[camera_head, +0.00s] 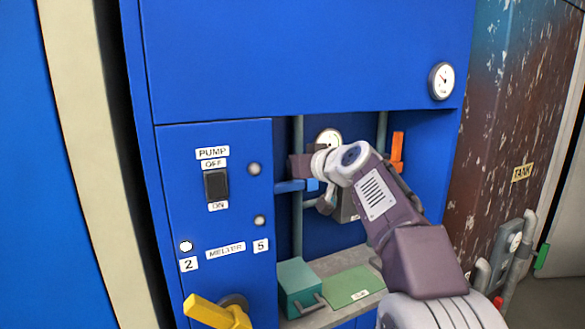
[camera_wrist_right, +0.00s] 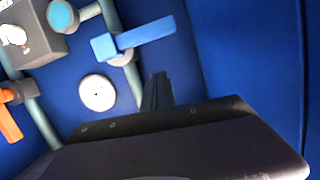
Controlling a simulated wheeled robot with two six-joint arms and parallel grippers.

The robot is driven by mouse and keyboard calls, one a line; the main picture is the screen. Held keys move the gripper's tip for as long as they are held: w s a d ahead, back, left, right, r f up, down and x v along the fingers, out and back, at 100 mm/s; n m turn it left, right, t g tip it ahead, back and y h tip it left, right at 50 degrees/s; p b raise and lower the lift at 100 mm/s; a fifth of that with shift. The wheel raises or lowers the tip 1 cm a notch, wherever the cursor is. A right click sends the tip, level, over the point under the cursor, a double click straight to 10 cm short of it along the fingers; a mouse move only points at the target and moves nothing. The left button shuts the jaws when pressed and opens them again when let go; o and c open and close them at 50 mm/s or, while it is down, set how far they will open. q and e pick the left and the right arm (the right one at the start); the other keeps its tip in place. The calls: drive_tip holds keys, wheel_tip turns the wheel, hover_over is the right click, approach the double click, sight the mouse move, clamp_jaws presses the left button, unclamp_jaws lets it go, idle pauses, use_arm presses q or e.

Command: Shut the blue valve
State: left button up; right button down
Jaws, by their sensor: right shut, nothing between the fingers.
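The blue valve's handle (camera_head: 290,186) lies crosswise to its upright grey pipe in the recess of the blue cabinet. In the right wrist view the blue handle (camera_wrist_right: 146,35) also lies across its pipe, just beyond the fingertips. My right gripper (camera_head: 298,166) is inside the recess, just above the blue handle in the head view, and hides part of the pipe. In the wrist view its fingers (camera_wrist_right: 158,90) are together and empty. A gap seems to show between fingers and handle; contact cannot be told for certain. My left gripper is out of view.
An orange valve handle (camera_head: 397,150) stands along the right pipe. A round gauge (camera_head: 328,138) is behind my wrist. A teal box (camera_head: 297,286) and green plate (camera_head: 350,287) sit on the shelf below. A yellow handle (camera_head: 217,312) juts out at lower left.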

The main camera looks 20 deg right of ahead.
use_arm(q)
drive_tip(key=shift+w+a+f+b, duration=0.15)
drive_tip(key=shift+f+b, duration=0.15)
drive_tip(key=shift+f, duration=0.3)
use_arm(e)
drive_tip(key=v, duration=0.6)
drive_tip(key=shift+a, duration=0.35)
drive_tip(key=shift+s, duration=0.15)
